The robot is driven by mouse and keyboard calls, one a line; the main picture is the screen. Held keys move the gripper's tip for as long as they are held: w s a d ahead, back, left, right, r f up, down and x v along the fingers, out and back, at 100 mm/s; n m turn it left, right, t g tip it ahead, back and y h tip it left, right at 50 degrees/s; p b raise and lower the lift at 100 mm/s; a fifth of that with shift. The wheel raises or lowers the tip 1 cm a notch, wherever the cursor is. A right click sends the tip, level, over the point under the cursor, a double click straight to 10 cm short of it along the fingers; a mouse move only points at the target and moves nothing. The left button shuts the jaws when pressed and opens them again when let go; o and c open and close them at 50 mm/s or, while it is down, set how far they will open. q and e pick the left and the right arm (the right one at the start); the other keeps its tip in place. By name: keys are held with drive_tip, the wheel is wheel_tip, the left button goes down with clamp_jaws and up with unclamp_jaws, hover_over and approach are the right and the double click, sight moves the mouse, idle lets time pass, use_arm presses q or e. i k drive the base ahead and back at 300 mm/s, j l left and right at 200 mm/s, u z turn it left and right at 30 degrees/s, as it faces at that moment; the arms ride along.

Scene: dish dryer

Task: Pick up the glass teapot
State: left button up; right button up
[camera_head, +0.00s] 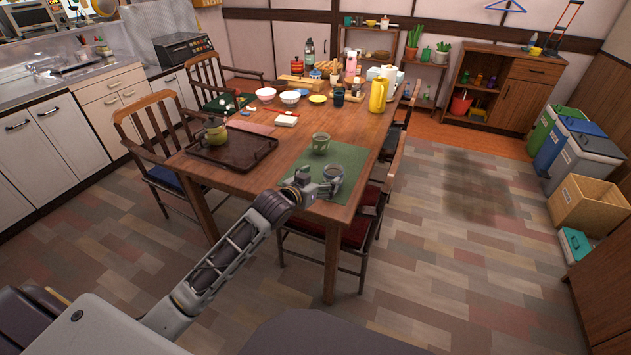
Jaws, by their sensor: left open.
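A small clear glass vessel, which looks like the glass teapot (334,171), stands on the green mat (349,156) at the near right end of the wooden table. Its fine details are too small to tell. My left gripper (328,186) reaches in from the lower left, over the table's near edge. It is open, with its fingers close beside the near left side of the glass vessel. I cannot tell whether they touch it. My right gripper is not in view.
A green mug (320,142) stands just behind the glass vessel. A dark tray (238,152) with a green teapot (215,133) lies to the left. Bowls and a yellow jug (377,95) stand farther back.

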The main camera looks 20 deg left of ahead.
sight(219, 136)
drive_tip(key=u, duration=1.45)
